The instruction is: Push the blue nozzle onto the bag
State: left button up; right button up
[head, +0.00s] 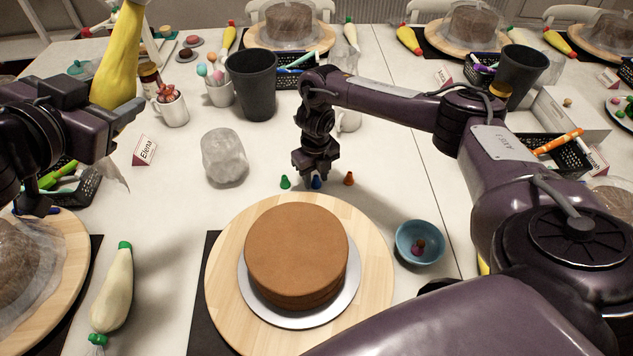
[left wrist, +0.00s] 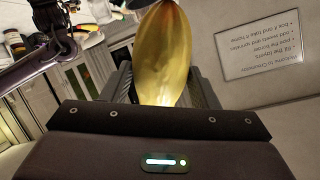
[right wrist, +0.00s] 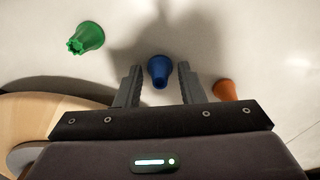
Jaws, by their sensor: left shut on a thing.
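A yellow piping bag (head: 122,62) is held up at the upper left of the head view by my left gripper (head: 100,112), which is shut on it. The bag (left wrist: 165,50) stands up between the fingers in the left wrist view; its upper end is cut off by the frame's edge. The blue nozzle (right wrist: 159,70) stands on the table between the fingers of my right gripper (right wrist: 158,84). That gripper is open, with a gap on each side of the nozzle. In the head view the right gripper (head: 316,170) partly hides the blue nozzle (head: 316,183).
A green nozzle (head: 285,182) and an orange nozzle (head: 349,178) stand either side of the blue one. A brown cake (head: 297,250) on a wooden turntable (head: 375,262) is in front. A blue bowl (head: 420,243) is at the right, a clear lumpy object (head: 223,157) at the left.

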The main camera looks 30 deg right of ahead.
aim_at(316, 176)
jog(key=c, duration=0.5)
jog(key=shift+c, duration=0.2)
pick_arm(q)
jog(key=shift+r, duration=0.15)
pick_arm(e)
jog(key=shift+r, duration=0.1)
notch_tip(316, 176, up, 15)
jog(key=p, duration=1.2)
jog(key=shift+p, duration=0.4)
pick_arm(q)
notch_tip(316, 176, up, 12)
jog(key=shift+r, duration=0.15)
jog(key=shift+o, duration=0.4)
